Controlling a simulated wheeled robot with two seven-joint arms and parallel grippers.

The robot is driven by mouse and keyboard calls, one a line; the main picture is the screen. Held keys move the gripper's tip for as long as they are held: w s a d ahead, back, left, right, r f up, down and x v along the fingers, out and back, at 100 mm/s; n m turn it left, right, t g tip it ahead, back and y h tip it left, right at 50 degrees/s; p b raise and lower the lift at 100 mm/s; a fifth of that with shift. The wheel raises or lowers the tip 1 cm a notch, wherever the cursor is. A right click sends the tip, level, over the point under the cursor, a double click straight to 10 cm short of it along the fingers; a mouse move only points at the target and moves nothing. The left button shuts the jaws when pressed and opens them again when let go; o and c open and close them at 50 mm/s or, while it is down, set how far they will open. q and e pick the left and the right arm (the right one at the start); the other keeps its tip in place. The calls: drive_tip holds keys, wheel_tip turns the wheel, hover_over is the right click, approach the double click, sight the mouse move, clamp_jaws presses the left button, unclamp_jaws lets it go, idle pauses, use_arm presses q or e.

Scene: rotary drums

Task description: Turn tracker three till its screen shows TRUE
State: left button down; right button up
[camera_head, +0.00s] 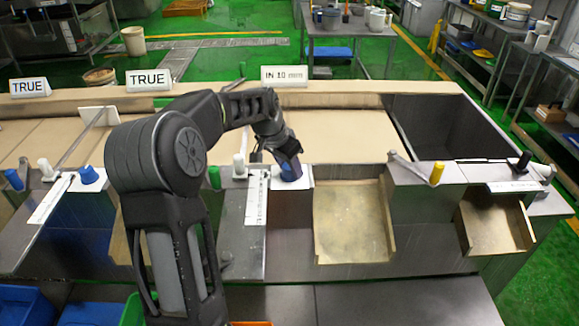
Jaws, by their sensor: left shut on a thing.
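My left gripper (287,157) reaches over the bench from the left and is shut on a blue knob (292,173). The knob stands upright on a white plate at the front edge, and the fingers hide its upper part. Behind it, the third screen from the left (284,76) is a small white sign that reads "IN 10 mm". Two screens further left read "TRUE": one at the far left (30,87) and one nearer the middle (148,79). My right gripper is not in view.
A white knob (239,164) and a green knob (214,176) stand left of the held knob. A yellow-tipped lever (437,173) stands to the right. Metal chutes (351,220) slope at the bench front. A dark open bin (445,125) is at the right.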

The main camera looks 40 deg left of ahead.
use_arm(q)
drive_tip(key=n+y+b, duration=0.1)
drive_tip(key=n, duration=0.2)
drive_tip(key=shift+b, duration=0.35)
drive_tip(key=n+b, duration=0.1)
drive_tip(key=n, duration=0.1)
drive_tip(key=n+y, duration=0.1)
drive_tip(key=n, duration=0.1)
drive_tip(key=shift+f+g+y+b, duration=0.1)
drive_tip(key=shift+g+y+b, duration=0.2)
drive_tip(key=shift+b, duration=0.1)
drive_tip(key=shift+n+g+y+b, duration=0.35)
drive_tip(key=shift+n+b, duration=0.1)
drive_tip(key=shift+n, duration=0.7)
drive_tip(key=shift+n+g+y+b, duration=0.25)
drive_tip(key=shift+n+y+b, duration=0.15)
drive_tip(key=shift+n, duration=0.75)
drive_tip(key=c, duration=0.9)
unclamp_jaws()
drive_tip(key=shift+r, duration=0.2)
